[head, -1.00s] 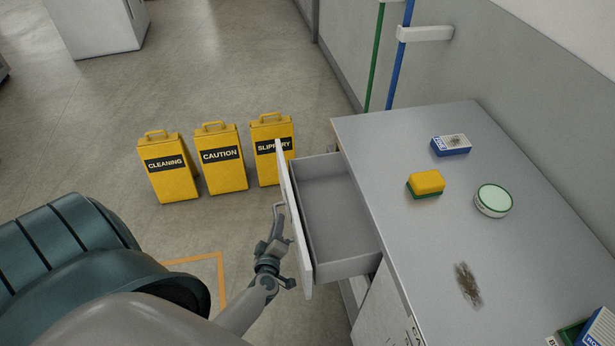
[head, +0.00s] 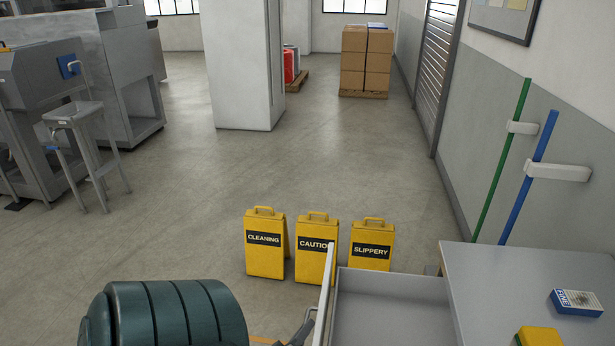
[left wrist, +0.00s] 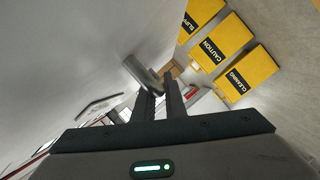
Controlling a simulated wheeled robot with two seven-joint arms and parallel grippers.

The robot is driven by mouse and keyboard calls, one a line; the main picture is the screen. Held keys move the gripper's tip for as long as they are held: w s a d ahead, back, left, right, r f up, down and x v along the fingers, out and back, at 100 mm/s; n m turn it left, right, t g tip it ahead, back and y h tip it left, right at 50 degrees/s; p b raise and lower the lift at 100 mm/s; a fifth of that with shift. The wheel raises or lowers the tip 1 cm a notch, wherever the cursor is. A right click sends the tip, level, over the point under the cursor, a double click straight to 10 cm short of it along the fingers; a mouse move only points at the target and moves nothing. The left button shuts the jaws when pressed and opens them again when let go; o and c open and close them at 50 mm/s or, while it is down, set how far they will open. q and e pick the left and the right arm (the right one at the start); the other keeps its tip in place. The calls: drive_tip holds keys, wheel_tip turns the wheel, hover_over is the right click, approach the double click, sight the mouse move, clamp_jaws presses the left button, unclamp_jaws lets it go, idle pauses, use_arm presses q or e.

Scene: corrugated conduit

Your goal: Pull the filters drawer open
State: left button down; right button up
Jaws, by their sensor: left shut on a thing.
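A drawer (head: 392,312) stands pulled out from the grey bench, and the part of its inside that shows is empty. Its pale front panel (head: 325,296) is seen almost edge-on in the head view and fills the left of the left wrist view (left wrist: 85,60). My left gripper (head: 306,322) is at the outer side of this panel, partly cut off by the lower edge. In the left wrist view my left gripper (left wrist: 163,88) is shut on the drawer's handle (left wrist: 139,72). No label can be read on the panel. My right gripper is not in view.
Yellow warning boxes (head: 265,247) stand on the floor just beyond the drawer. The bench top (head: 500,275) holds a blue-and-white box (head: 577,302) and a yellow sponge (head: 538,337). Green and blue poles hang on the right wall. The floor behind the boxes is clear.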

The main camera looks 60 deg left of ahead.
use_arm(q)
drive_tip(key=c, duration=1.8)
unclamp_jaws()
drive_tip(key=shift+s, duration=0.1)
drive_tip(key=b+v, duration=0.3)
drive_tip(key=v, duration=1.4)
drive_tip(key=shift+s+r, duration=0.1)
drive_tip(key=shift+r, duration=0.05)
drive_tip(key=shift+d, duration=0.1)
